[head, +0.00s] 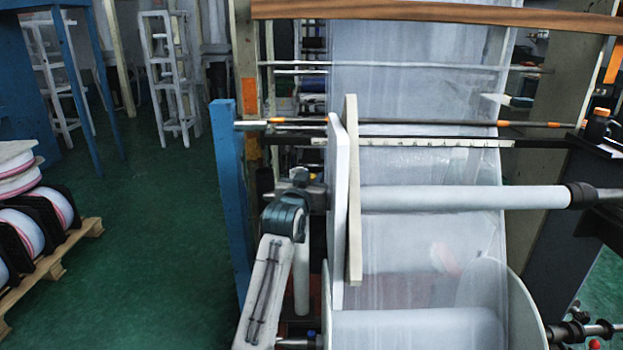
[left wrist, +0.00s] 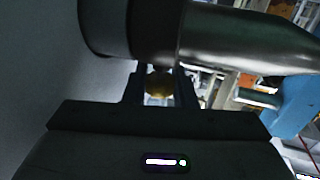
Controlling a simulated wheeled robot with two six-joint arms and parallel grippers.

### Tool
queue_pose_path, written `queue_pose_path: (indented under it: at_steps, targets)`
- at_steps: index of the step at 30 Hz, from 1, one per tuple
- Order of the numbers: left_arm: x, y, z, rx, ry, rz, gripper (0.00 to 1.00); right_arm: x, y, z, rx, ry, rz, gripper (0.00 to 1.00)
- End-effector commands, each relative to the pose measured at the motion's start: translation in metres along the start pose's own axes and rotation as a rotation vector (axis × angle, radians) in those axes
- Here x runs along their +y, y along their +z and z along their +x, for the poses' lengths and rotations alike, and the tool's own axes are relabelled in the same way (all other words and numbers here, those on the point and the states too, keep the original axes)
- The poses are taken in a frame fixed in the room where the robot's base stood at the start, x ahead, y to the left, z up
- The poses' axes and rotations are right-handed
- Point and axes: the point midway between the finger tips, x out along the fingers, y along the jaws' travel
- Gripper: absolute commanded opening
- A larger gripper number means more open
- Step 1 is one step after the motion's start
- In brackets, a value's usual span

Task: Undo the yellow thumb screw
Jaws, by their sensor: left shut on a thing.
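The yellow thumb screw (left wrist: 159,85) shows in the left wrist view as a small, dim yellow knob just below a dark collar (left wrist: 108,28). My left gripper (left wrist: 160,95) has one finger on each side of the knob and is shut on it. In the head view my left arm comes up from the bottom, and its gripper (head: 308,190) is at the left end of the upper roller, beside the white side plate (head: 338,215). The screw cannot be made out in the head view. My right gripper is not in view.
A pale upper roller (head: 460,197) and a larger lower roll (head: 420,328) carry clear film. A blue post (head: 228,190) stands close left of my arm. Film reels (head: 25,225) sit on a pallet at far left. The green floor between is clear.

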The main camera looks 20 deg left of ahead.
Motion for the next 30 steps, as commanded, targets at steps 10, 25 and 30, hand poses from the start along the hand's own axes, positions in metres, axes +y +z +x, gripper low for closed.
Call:
queue_pose_path:
  at_steps: [10,25,30]
  targets:
    - [0.0,0.0,0.0,-0.001,0.001,0.0,0.44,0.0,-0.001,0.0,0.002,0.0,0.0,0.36]
    - [0.0,0.004,-0.037,0.0,0.001,-0.001,0.44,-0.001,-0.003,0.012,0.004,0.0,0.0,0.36]
    - [0.0,0.003,-0.071,0.001,0.001,-0.001,0.44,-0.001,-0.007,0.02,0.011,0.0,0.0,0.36]
